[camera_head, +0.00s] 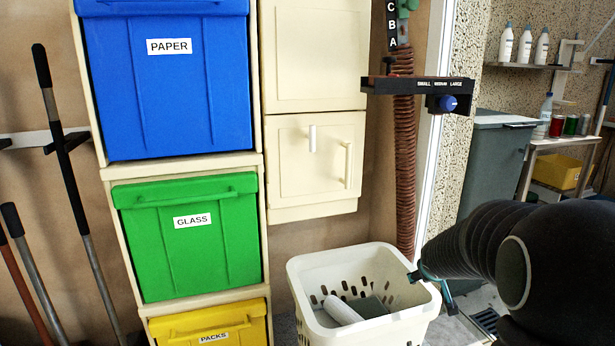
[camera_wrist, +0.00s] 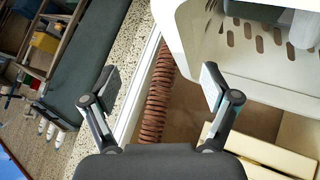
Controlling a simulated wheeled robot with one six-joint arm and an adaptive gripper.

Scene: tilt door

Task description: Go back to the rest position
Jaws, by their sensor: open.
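My gripper (camera_head: 432,290) reaches in from the right in the head view, at the right rim of a white laundry basket. In the wrist view my gripper (camera_wrist: 158,85) has its two fingers wide apart, with nothing between them but background. My dark arm fills the lower right of the head view and hides what is behind it. A cream cabinet door (camera_head: 303,180) with two pale upright handles looks shut. It stands left of and apart from my gripper.
The white basket (camera_head: 335,262) holds a white roll and a grey item. Blue (camera_head: 170,95), green (camera_head: 190,250) and yellow (camera_head: 215,325) bins stand left. A ribbed brown hose (camera_head: 404,150) hangs behind the basket. A grey bin (camera_head: 490,165) and table stand right.

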